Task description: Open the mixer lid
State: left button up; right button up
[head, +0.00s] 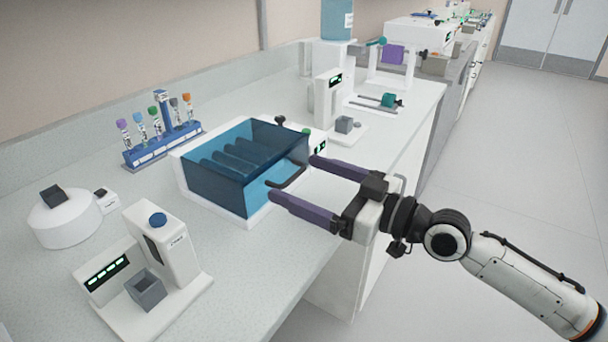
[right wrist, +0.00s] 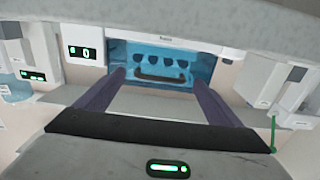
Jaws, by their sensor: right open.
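The mixer is a white box (head: 203,195) with a see-through blue lid (head: 222,180) that lies down over it. Dark rollers show through the lid. A dark bar handle (head: 290,178) sticks out from the lid's front; it also shows in the right wrist view (right wrist: 160,77), centred between my fingers. My right gripper (head: 294,179) is open, with one purple finger on each side of the handle near its ends. I cannot tell whether a finger touches it. My left gripper is in neither view.
A blue rack (head: 165,148) of capped tubes stands behind the mixer. A white device with a blue button (head: 160,245) and a round white device (head: 65,222) stand to the left. A white display unit (head: 328,98) stands to the right. The counter in front is clear.

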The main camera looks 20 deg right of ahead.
jog(key=shift+w+a, duration=0.2)
jog(key=shift+w, duration=0.05)
jog(key=shift+c, duration=0.4)
